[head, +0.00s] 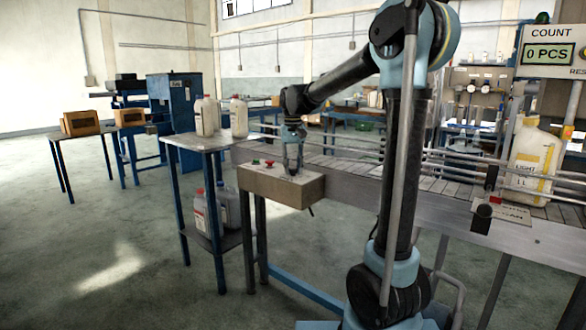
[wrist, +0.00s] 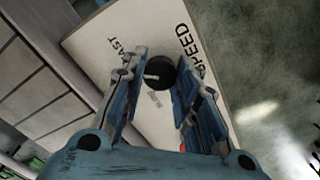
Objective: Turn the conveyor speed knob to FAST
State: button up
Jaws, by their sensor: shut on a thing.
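The black speed knob (wrist: 161,70) sits on the white top of the control box (wrist: 92,42), between the two blue fingers of my gripper (wrist: 158,76). The gripper is shut on the knob. A white pointer on the knob points left in the wrist view, below the FAST label (wrist: 116,48). The word SPEED (wrist: 188,48) is printed on the other side of the knob. In the head view, my gripper (head: 292,160) points down onto the tan control box (head: 285,188), and the knob is hidden there.
A red button (head: 269,163) and a green button (head: 255,162) stand on the box, left of my gripper. The conveyor (head: 350,172) with rails runs behind and right. A yellowish jug (head: 535,160) stands on it. A side table (head: 200,144) holds two white jugs.

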aim_at(293, 168)
jog(key=shift+w+m, duration=0.15)
jog(key=shift+m, duration=1.05)
jog(key=o, duration=1.1)
notch_tip(293, 168, up, 12)
